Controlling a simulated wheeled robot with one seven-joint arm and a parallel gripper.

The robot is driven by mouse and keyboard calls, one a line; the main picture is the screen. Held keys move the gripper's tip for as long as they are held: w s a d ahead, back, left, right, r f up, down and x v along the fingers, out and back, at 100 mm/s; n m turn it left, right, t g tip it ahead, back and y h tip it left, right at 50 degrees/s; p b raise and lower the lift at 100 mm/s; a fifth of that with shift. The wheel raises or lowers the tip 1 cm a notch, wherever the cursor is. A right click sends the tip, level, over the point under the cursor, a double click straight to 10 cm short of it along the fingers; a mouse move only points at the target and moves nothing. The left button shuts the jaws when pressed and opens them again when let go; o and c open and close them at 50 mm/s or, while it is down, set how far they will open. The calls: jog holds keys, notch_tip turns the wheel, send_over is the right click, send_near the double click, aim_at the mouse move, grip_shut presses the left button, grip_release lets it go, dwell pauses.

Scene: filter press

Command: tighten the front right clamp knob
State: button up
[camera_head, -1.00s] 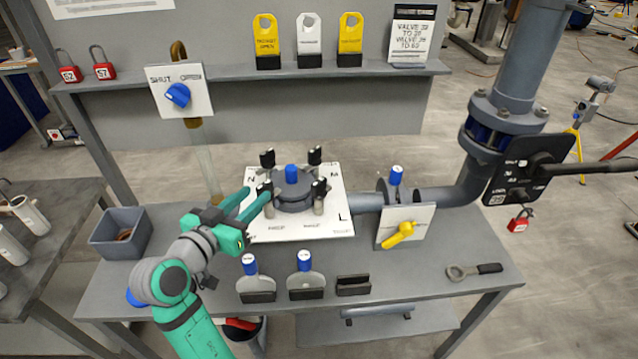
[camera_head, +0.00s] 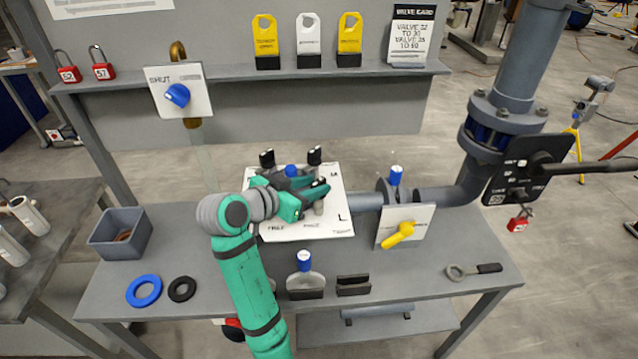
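The filter press (camera_head: 283,179) stands on a white lettered board (camera_head: 285,232) on the bench, with a blue knob (camera_head: 291,171) at its top centre. Two black clamp knobs show at its back, the back left one (camera_head: 267,158) and the back right one (camera_head: 314,155). My gripper (camera_head: 316,187) reaches over the front of the press from the left, its fingers at the front right clamp knob (camera_head: 320,182). That knob is partly covered by the fingers, and whether they touch it is unclear. The front left clamp knob is hidden behind my gripper.
A yellow-handled valve (camera_head: 400,234) and grey pipe stand right of the press. A grey bin (camera_head: 121,233) is at left.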

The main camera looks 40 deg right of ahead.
jog(key=shift+x, duration=1.4)
grip_shut()
